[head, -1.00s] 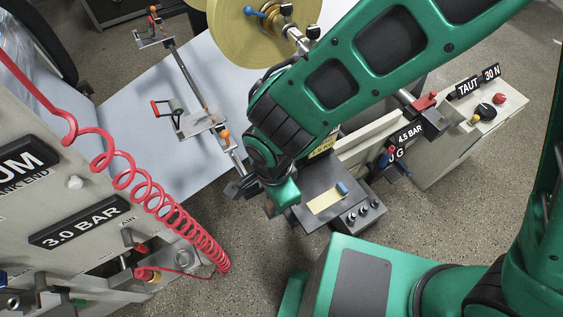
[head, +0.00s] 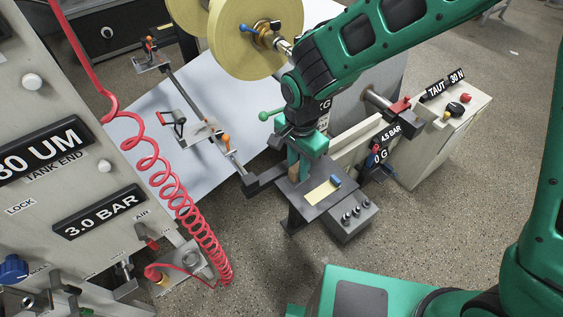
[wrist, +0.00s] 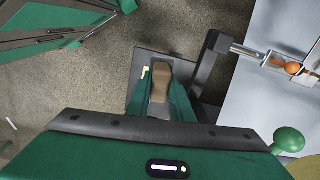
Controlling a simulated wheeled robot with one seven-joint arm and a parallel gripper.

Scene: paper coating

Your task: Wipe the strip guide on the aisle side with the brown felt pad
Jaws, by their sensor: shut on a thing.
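The brown felt pad (wrist: 160,82) is between the green fingers of my gripper (wrist: 160,95) in the wrist view, and the jaws are shut on it. In the head view my gripper (head: 303,168) points down at the back left part of a dark shelf (head: 310,205), with a sliver of the brown pad showing. I cannot tell if the pad touches the shelf. Two strip guides sit on a grey rail over the pale sheet: a nearer one (head: 197,132) and a farther one (head: 150,61). An orange knob (wrist: 292,68) shows on the rail in the wrist view. Both guides are left of my gripper.
A yellow slip (head: 322,192) and a blue piece (head: 336,181) lie on the shelf beside a knob box (head: 350,217). A coiled red hose (head: 190,215) hangs by the left panel (head: 80,150). A yellow roll (head: 243,42) stands behind. The floor in front is clear.

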